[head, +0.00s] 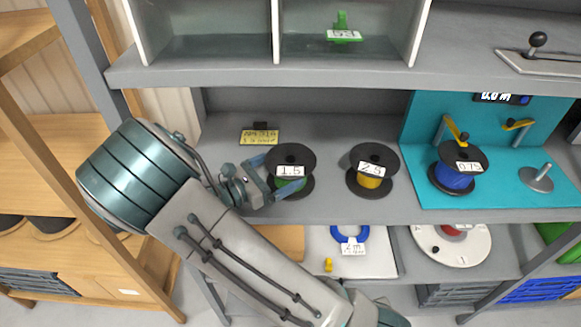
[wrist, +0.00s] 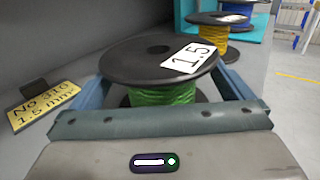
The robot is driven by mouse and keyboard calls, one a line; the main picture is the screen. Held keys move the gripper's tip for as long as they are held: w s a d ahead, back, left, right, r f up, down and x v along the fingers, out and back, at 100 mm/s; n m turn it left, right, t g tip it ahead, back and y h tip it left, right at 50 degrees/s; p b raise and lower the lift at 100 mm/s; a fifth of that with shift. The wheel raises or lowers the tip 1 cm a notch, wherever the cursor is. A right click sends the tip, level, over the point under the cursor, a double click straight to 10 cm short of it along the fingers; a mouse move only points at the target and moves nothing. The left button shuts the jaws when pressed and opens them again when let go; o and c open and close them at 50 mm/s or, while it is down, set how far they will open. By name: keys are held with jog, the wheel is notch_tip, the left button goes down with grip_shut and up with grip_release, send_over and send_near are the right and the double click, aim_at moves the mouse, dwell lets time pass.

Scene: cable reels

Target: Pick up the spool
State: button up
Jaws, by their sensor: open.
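The spool labelled 1.5 (head: 291,160) has black flanges and green wire, and stands upright on the grey shelf (head: 330,207). In the wrist view the same spool (wrist: 150,70) fills the middle, its green core between my fingers. My gripper (head: 279,174) is open, with one blue finger on each side of the spool. I cannot tell whether the fingers touch the core. A spool labelled 2.5 (head: 371,168) with yellow wire stands to its right. A spool labelled 0.75 (head: 458,166) with blue wire stands on the teal panel base.
A yellow tag (head: 260,136) reading about 1.5 mm stands behind and left of the green spool. Shelf uprights and an upper shelf (head: 250,74) bound the space. A metal peg (head: 537,178) stands on the teal base (head: 500,198). Some shelf between spools is clear.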

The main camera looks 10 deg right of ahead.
aim_at(287, 163)
jog(key=shift+x, duration=0.95)
jog(key=c, duration=1.6)
jog(key=shift+o, duration=0.2)
jog(key=shift+r, duration=0.1)
jog(key=shift+r, duration=0.5)
jog(key=r, duration=0.3)
jog(key=shift+s+d+r+b, duration=0.15)
jog(key=shift+d+b, duration=0.1)
jog(key=shift+b, duration=0.05)
jog(key=s+d+r, duration=0.5)
jog(key=d+r, duration=0.1)
jog(key=d, duration=0.3)
jog(key=shift+d+r+b, duration=0.25)
jog(key=shift+d+b, duration=0.1)
jog(key=shift+b, duration=0.05)
jog(key=shift+s, duration=0.1)
